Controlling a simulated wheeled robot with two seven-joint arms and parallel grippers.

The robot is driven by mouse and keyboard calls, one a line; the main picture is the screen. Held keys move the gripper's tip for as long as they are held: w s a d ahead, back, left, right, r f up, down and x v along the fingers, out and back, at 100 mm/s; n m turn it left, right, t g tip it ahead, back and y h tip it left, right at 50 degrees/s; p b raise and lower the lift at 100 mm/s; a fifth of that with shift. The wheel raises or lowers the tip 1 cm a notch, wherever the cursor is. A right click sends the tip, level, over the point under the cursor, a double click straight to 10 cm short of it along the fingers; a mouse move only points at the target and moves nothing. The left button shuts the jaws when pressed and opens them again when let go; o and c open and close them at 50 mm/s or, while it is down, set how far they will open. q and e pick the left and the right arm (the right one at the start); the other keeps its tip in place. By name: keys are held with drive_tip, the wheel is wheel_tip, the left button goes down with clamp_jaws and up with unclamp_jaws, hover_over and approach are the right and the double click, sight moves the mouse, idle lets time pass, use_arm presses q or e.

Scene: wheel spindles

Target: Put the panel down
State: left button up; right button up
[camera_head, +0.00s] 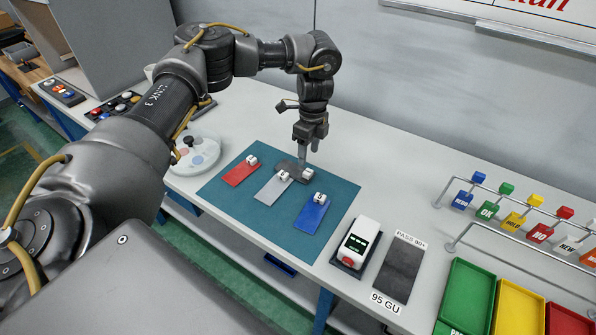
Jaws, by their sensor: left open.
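A red panel (236,174), a light grey panel (270,189) and a blue panel (310,217) lie flat on a teal mat (237,204), each with a small white block at its far end. A dark grey panel (286,165) lies at the mat's far edge, with a white block by its right end. My left gripper (305,164) points down right over this dark panel, open, its fingertips close to the white block. Whether the fingers touch it is too small to tell. My right gripper is not in view.
A white meter (359,241) and a dark plate (400,271) labelled 95 GU stand right of the mat. Green (467,298), yellow (519,310) and red trays line the right front, below a rack of coloured tags (515,220). A round white dish (197,156) is left.

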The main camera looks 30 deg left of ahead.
sight(307, 171)
use_arm(q)
drive_tip(key=shift+s+d+f+p, duration=0.1)
drive_tip(key=shift+s+f+p, duration=0.1)
drive_tip(key=shift+f, duration=1.5)
drive_tip(key=shift+s+f+p, duration=0.1)
drive_tip(key=shift+f+p, duration=0.1)
drive_tip(key=shift+f, duration=1.45)
drive_tip(key=shift+c, duration=0.3)
clamp_jaws()
drive_tip(key=shift+r, duration=0.15)
